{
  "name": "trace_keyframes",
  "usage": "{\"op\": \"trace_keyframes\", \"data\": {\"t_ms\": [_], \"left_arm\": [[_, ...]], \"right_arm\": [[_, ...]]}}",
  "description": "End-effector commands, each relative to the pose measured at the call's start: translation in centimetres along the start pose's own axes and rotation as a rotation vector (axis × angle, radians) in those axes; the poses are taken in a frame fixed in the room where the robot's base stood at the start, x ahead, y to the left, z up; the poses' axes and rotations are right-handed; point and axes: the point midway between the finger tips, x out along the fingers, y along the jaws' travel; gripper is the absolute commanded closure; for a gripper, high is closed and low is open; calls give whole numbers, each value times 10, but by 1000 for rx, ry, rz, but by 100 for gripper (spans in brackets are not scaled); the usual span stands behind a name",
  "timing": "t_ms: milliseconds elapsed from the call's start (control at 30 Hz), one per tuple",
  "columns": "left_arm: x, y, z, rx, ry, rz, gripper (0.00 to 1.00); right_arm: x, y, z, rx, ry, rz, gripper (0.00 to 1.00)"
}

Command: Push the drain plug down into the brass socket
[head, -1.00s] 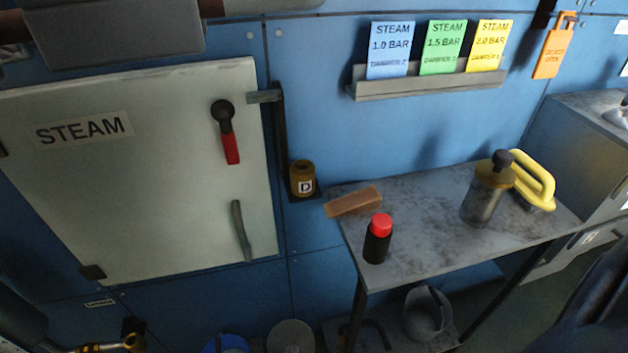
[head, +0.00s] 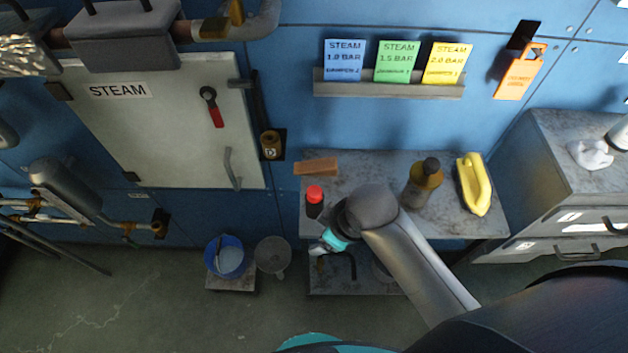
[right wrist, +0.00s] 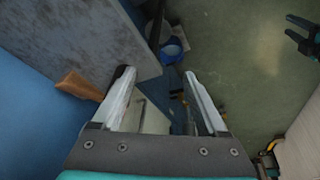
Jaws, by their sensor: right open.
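A brass cup-like fitting marked D (head: 270,146) sits on a dark bracket on the blue wall, right of the steam door. I take it for the brass socket; whether a plug is inside is too small to tell. A black cylinder with a red top (head: 314,198) stands upright on the table's left side; I cannot tell if it is the plug. My right gripper (head: 325,244) is beside the table's front left edge, below the cylinder. In the right wrist view its fingers (right wrist: 158,77) are apart and empty. My left gripper (right wrist: 297,30) shows at that view's upper right, its dark fingers apart.
A blue bucket (head: 228,250) stands low on the left. Pipes (head: 100,218) run at far left. Open floor lies in front.

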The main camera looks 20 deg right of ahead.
Motion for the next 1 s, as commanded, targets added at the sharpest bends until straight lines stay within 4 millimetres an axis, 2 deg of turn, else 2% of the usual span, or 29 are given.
{"op": "trace_keyframes", "data": {"t_ms": [33, 100, 267, 433, 600, 700, 900, 1000], "left_arm": [[-5, -2, 0, 1, -2, -3, 50], [-7, -3, 1, 2, -3, -3, 50], [-13, -1, 1, 1, -5, -1, 50], [-22, 7, 0, -2, -5, 10, 50], [-30, 15, 0, -5, -7, 21, 50], [-34, 16, 1, -5, -9, 23, 50], [-37, 16, 3, -3, -12, 23, 50], [-37, 16, 3, -3, -13, 23, 50]], "right_arm": [[-9, 3, -20, -113, 12, -17, 24], [-16, 3, -38, -267, 19, -45, 24], [-35, 6, -75, -628, 22, -99, 24], [-64, 20, -104, -1064, -16, -155, 24], [-99, 44, -118, -1457, -90, -224, 24], [-117, 58, -122, -1629, -132, -268, 24], [-139, 75, -124, -1818, -183, -333, 24], [-138, 77, -122, -1849, -190, -349, 24]]}}
